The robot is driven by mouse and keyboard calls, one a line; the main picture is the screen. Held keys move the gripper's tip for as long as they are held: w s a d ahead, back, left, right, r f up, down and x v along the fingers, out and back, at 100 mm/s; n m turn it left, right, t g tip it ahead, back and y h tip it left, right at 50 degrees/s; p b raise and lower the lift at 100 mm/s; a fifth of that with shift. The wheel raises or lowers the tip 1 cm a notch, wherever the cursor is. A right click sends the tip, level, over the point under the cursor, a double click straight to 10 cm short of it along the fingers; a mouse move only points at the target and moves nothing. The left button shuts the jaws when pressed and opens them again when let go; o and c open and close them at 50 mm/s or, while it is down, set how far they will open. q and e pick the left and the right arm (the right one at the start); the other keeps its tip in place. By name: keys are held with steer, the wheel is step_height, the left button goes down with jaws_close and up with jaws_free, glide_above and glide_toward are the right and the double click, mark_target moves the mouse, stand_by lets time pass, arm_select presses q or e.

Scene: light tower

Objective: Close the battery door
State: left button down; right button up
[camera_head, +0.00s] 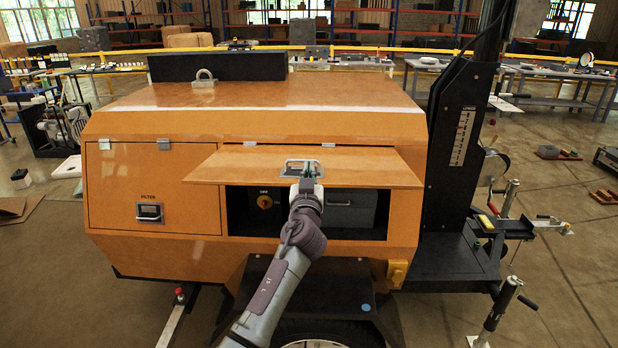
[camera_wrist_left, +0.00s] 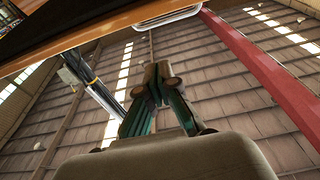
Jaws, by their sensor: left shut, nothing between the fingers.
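The battery door (camera_head: 250,168) is an orange panel on the light tower's side, hinged along its top edge and swung up and outward. Below it the dark battery compartment (camera_head: 345,215) is open, with a rotary switch (camera_head: 265,201) and a grey box with a handle inside. My left gripper (camera_head: 304,172) is shut and empty at the door's metal latch handle (camera_head: 300,166), in front of the door's middle. Whether it touches the handle I cannot tell. In the left wrist view the closed fingers (camera_wrist_left: 158,80) point up toward the door's edge (camera_wrist_left: 90,35). My right gripper is not in view.
The closed filter door (camera_head: 150,190) is left of the compartment. The black mast (camera_head: 460,140) stands on the right, with jacks and a winch beside it. A wheel and fender (camera_head: 315,290) are below. Tables and shelves stand far behind.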

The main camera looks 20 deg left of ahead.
arm_select(q)
steer(key=shift+w+a+f, duration=0.1)
steer(key=shift+w+f, duration=0.05)
steer(key=shift+f, duration=0.8)
steer(key=shift+w+f, duration=0.15)
steer(key=shift+f, duration=0.8)
steer(key=shift+f, duration=0.1)
